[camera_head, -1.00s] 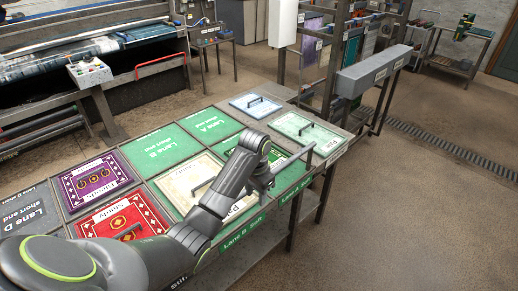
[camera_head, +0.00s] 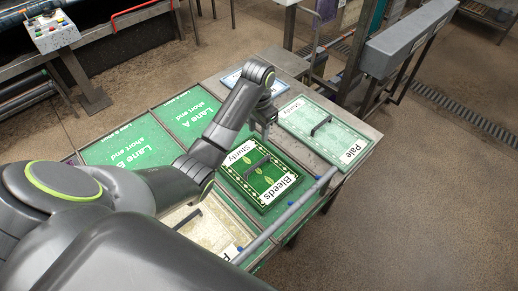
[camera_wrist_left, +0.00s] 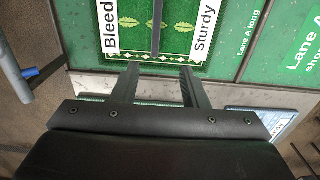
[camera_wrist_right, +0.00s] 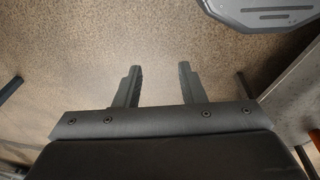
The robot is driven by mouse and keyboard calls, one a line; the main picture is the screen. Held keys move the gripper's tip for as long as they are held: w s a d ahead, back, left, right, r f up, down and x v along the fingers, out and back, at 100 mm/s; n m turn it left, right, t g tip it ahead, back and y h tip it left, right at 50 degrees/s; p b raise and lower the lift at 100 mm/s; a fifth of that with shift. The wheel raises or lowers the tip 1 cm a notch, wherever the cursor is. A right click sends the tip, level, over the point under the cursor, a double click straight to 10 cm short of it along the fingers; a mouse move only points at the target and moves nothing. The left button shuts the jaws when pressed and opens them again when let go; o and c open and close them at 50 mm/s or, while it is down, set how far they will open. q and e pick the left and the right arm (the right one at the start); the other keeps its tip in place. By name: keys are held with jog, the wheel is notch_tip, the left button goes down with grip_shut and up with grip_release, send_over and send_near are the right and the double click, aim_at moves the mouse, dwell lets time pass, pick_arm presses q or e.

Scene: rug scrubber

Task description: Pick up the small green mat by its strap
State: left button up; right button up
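The small green mat (camera_head: 285,185) lies flat on the table, with the words Sturdy and Bleeds on white bands and a dark strap (camera_head: 258,161) raised across its middle. In the left wrist view the mat (camera_wrist_left: 180,40) fills the top, its strap (camera_wrist_left: 157,28) running up and down. My left gripper (camera_wrist_left: 159,68) is open and empty at the mat's near edge in that view, with the strap in line between its fingers. In the head view my left gripper (camera_head: 265,130) hangs at the mat's far edge. My right gripper (camera_wrist_right: 157,68) is open and empty above bare floor.
A pale green mat (camera_head: 335,145) with a strap lies right of the green mat. A cream mat (camera_head: 185,240) lies nearer, partly behind my left arm. A grey rail (camera_head: 290,212) runs along the table's front edge. A blue-white mat (camera_head: 236,77) lies farther back.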

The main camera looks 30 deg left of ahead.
pick_arm(q)
notch_tip(320, 180, down, 2)
jog(key=s+b, duration=0.3)
pick_arm(e)
jog(key=s+d+f+g, duration=0.1)
jog(key=s+d+f, duration=0.25)
jog(key=s, duration=0.55)
pick_arm(q)
jog(key=b, duration=0.4)
send_over(257, 164)
notch_tip(257, 164, down, 6)
jog(key=shift+d+r, duration=0.15)
jog(key=shift+r, duration=0.1)
notch_tip(257, 164, down, 4)
jog(key=shift+f+p, duration=0.15)
jog(key=shift+p, duration=0.25)
notch_tip(257, 164, down, 4)
jog(key=shift+f+p, duration=0.1)
jog(key=shift+p, duration=0.35)
jog(key=shift+f, duration=0.35)
pick_arm(e)
jog(key=w+f, duration=0.1)
jog(key=w, duration=0.1)
jog(key=w+a+f, duration=0.1)
jog(key=shift+w+a, duration=0.2)
jog(key=shift+w, duration=0.2)
pick_arm(q)
grip_shut()
pick_arm(e)
jog(key=shift+a, duration=0.15)
